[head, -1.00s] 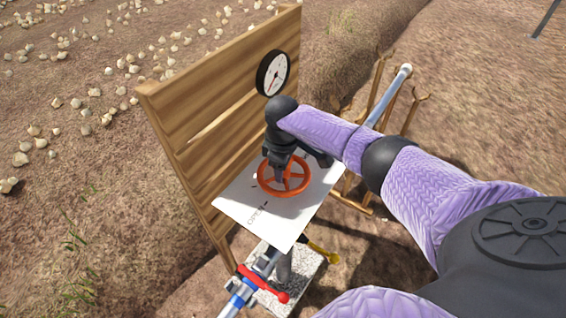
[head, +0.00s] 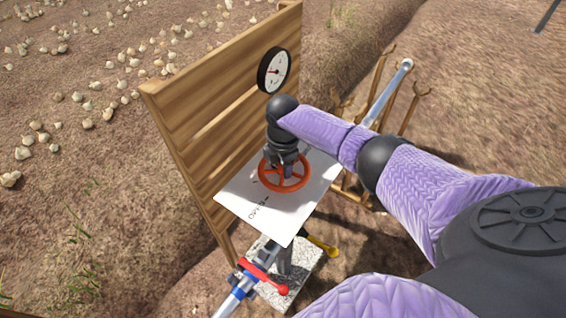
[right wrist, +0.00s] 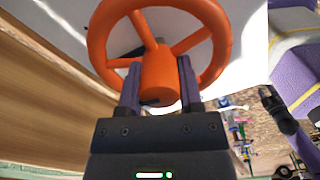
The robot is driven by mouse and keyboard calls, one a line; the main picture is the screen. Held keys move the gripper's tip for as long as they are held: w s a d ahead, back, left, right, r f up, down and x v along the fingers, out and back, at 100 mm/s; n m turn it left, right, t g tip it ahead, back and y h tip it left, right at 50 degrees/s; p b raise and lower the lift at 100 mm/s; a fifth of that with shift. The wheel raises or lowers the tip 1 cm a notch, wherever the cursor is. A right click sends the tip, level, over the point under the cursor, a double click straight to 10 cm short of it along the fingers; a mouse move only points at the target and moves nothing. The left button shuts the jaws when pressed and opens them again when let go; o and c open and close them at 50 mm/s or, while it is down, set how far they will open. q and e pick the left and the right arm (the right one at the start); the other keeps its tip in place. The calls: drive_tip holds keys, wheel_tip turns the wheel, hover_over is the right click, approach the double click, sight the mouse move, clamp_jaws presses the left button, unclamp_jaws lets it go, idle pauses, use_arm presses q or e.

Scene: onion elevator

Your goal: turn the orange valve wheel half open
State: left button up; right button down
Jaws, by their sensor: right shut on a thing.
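The orange valve wheel (head: 285,186) lies over a white plate (head: 249,205) marked OPEN, in front of a wooden board. In the right wrist view the wheel (right wrist: 101,45) fills the upper middle, with its spokes meeting at an orange hub (right wrist: 158,76). My right gripper (head: 287,168) comes down on the wheel from above. In the right wrist view its two dark fingers (right wrist: 159,85) stand on either side of the hub and are shut on it.
A round gauge (head: 273,71) is fixed on the wooden board (head: 225,110). A pipe with a red lever (head: 263,279) and a yellow handle (head: 322,246) are below the plate. Wooden forked stakes (head: 409,108) hold a pipe behind my right arm. Onions lie on the soil at left.

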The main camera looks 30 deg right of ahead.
drive_tip(key=shift+r+n, duration=0.1)
drive_tip(key=shift+n, duration=1)
drive_tip(key=shift+c, duration=1.3)
unclamp_jaws()
wheel_tip(320, 180, up, 9)
drive_tip(key=p, duration=0.3)
drive_tip(key=shift+r, duration=0.45)
